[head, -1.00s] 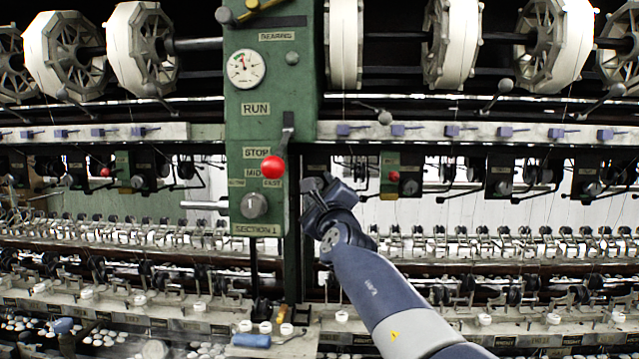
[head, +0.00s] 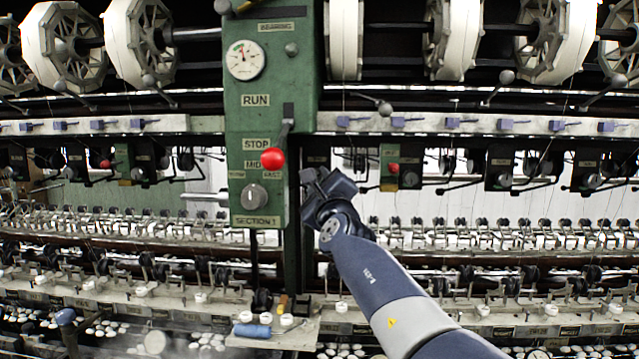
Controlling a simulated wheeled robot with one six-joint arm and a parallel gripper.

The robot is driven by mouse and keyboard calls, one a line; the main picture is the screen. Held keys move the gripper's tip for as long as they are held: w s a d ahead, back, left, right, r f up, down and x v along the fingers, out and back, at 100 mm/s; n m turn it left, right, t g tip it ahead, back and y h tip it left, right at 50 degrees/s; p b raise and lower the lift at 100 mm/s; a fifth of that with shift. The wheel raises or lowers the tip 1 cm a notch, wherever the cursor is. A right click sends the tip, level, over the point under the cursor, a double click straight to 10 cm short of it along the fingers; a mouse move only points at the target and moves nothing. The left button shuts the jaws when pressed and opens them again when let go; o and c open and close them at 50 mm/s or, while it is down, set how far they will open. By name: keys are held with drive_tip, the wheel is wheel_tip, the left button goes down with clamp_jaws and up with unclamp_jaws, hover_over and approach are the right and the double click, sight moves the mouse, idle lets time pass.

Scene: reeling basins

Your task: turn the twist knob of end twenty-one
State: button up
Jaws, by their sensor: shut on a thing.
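My gripper (head: 318,184) is just right of the green control panel, in front of a small dark unit box (head: 316,160) below the pale rail. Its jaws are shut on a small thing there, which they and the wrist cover. I take this to be the twist knob; its face and end number cannot be seen. Similar dark boxes with round grey knobs, such as this knob (head: 409,179), hang in a row to the right.
The green panel (head: 234,125) carries a gauge (head: 244,60), a red-ball lever (head: 273,158) and a grey dial (head: 254,196), close to my gripper's left. White reels (head: 345,40) hang above. Below are thread guides and basins (head: 205,336) with white cocoons; a blue spool (head: 252,331) lies on the ledge.

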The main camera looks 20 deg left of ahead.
drive_tip(key=m+t, duration=0.1)
drive_tip(key=m, duration=0.1)
drive_tip(key=m+h+b, duration=0.1)
drive_tip(key=m, duration=0.1)
drive_tip(key=shift+a+f+t, duration=0.15)
drive_tip(key=shift+t, duration=0.25)
drive_tip(key=o, duration=1)
drive_tip(key=shift+s, duration=0.1)
drive_tip(key=b+v, duration=0.5)
drive_tip(key=v, duration=0.5)
drive_tip(key=shift+s, duration=0.35)
